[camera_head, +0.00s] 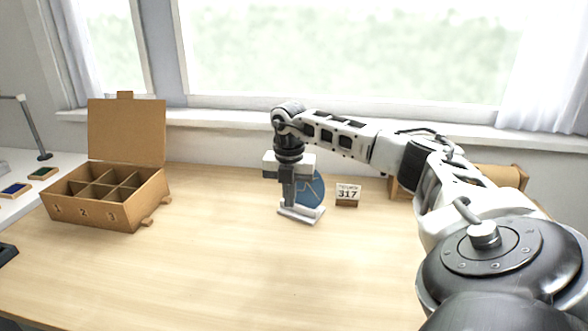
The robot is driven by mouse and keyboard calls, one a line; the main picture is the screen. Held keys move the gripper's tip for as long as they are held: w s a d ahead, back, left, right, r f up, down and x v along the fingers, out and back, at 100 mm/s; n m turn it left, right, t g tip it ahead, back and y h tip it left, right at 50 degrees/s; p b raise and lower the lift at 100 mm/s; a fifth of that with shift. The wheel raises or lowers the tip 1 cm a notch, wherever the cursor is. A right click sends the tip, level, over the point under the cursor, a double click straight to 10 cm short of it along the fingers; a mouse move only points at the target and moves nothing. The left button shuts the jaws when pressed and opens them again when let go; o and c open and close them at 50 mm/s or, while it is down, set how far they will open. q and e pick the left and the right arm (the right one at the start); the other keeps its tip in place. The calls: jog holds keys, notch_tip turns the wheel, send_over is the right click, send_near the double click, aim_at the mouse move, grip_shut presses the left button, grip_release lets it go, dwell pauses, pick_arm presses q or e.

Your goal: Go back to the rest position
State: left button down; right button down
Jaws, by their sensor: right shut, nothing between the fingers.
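My right arm reaches in from the right over the wooden table (225,270). My right gripper (288,205) points down at the middle of the table, with its fingers shut and nothing visible between them. It is in front of a round blue plate (313,190) with gold lines, which stands upright on a white stand (302,214). The gripper hides the left part of the plate. I cannot tell whether the fingers touch the stand. My left gripper is not in view.
A small card reading 317 (348,193) stands right of the plate. An open, lidded wooden box with compartments (95,213) stands at left. A wooden object (402,189) is partly hidden behind my right arm. The table's front middle is clear.

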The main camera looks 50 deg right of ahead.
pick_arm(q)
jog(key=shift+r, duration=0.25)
pick_arm(e)
notch_tip(320, 180, up, 4)
jog(key=shift+r, duration=0.25)
